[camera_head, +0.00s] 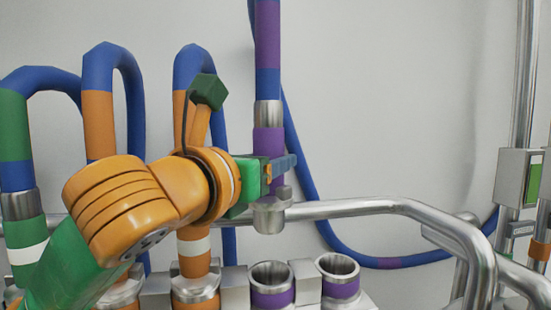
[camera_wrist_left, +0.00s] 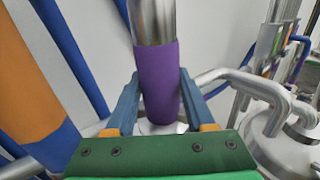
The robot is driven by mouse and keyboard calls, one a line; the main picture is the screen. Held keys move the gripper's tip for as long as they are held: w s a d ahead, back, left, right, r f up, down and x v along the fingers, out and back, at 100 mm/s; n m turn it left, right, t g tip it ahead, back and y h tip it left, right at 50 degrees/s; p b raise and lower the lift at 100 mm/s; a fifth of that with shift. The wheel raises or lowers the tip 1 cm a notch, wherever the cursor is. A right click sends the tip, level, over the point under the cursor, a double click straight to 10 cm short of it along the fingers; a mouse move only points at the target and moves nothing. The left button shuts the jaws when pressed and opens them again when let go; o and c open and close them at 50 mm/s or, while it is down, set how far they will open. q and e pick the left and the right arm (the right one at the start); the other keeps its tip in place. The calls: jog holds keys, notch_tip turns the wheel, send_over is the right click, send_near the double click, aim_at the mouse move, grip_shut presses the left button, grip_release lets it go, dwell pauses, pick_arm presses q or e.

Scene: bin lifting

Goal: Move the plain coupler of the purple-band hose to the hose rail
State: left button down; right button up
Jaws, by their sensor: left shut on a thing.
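The purple-band hose (camera_head: 268,40) comes down from the top in the head view. Its plain coupler has a steel collar (camera_head: 268,113) above a purple sleeve (camera_head: 268,142) with no white stripe. My left gripper (camera_head: 281,167) is shut on this coupler, which stands upright. In the left wrist view the blue-grey fingers (camera_wrist_left: 158,102) lie on either side of the purple sleeve (camera_wrist_left: 158,75). The coupler's lower end is at a steel fitting (camera_head: 270,214); I cannot tell whether it is seated. I cannot tell for sure which part is the hose rail. My right gripper is not in view.
A bent steel tube (camera_head: 350,207) runs right from the fitting. Two open steel sockets with purple rings, one left (camera_head: 272,285) and one right (camera_head: 337,275), stand below. Green-banded (camera_head: 15,125) and orange-banded (camera_head: 99,120) hoses crowd the left. A grey-green box (camera_head: 518,178) is at right.

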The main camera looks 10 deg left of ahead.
aim_at(270, 197)
pick_arm(q)
jog(key=shift+s+f, duration=0.65)
jog(key=shift+s, duration=0.25)
jog(key=f, duration=0.1)
jog(key=w, duration=0.1)
jog(key=w+f, duration=0.1)
jog(key=shift+w+d+f, duration=0.1)
jog(key=shift+d+f, duration=0.15)
jog(key=shift+f, duration=0.1)
jog(key=shift+w+a, duration=0.1)
jog(key=shift+s+a+r, duration=0.1)
jog(key=shift+s+r, duration=0.3)
jog(key=shift+s, duration=0.45)
jog(key=shift+w+f+b, duration=0.3)
jog(key=shift+f, duration=0.2)
jog(key=shift+w+f+b, duration=0.25)
jog(key=shift+f+b, duration=0.05)
jog(key=shift+f, duration=0.2)
jog(key=shift+f+b, duration=0.4)
jog(key=shift+f, duration=0.35)
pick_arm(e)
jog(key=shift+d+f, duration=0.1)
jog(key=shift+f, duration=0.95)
pick_arm(q)
jog(key=shift+w, duration=0.1)
